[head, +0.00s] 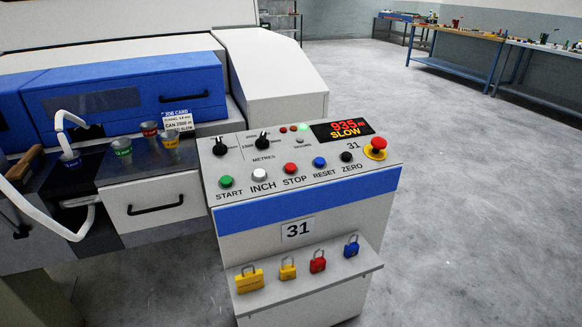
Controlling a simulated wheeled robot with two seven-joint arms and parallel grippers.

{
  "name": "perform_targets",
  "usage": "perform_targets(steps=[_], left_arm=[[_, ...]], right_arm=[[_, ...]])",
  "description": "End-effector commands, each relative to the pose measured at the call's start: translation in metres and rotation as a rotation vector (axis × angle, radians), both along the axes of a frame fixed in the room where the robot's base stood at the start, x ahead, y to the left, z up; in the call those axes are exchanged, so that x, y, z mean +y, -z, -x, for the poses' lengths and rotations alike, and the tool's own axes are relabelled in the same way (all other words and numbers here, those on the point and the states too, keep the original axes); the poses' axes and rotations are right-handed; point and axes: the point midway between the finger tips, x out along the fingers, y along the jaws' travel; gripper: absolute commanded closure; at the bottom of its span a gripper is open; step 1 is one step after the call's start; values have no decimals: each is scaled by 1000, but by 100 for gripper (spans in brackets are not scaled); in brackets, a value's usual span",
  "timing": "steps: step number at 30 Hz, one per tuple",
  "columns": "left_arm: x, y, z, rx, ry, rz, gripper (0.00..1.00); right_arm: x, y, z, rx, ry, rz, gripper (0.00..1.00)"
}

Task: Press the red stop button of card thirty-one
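The red stop button (290,168) is a small round button above the label STOP. It sits between the white INCH button (260,174) and the blue RESET button (319,162). A larger red mushroom button (376,148) on a yellow base sits at the panel's right end. The display (342,130) reads 935 and SLOW. Nothing covers the stop button. Neither gripper is in view.
A green START button (226,182) and black ZERO button (346,157) flank the row. Several padlocks stand on the ledge (310,284) below. Small cups and a job card (178,121) are at left, beside a white looping strand (60,122). The floor at right is clear.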

Motion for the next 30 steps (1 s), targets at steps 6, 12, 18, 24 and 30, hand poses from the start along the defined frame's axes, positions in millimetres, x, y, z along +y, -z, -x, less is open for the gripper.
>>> perform_targets(steps=[6,12,18,24,30], left_arm=[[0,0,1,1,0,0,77],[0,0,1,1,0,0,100],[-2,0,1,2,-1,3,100],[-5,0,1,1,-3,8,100],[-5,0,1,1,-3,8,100]], right_arm=[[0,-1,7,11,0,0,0],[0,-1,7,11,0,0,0],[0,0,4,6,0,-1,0],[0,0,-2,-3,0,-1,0],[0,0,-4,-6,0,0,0]])
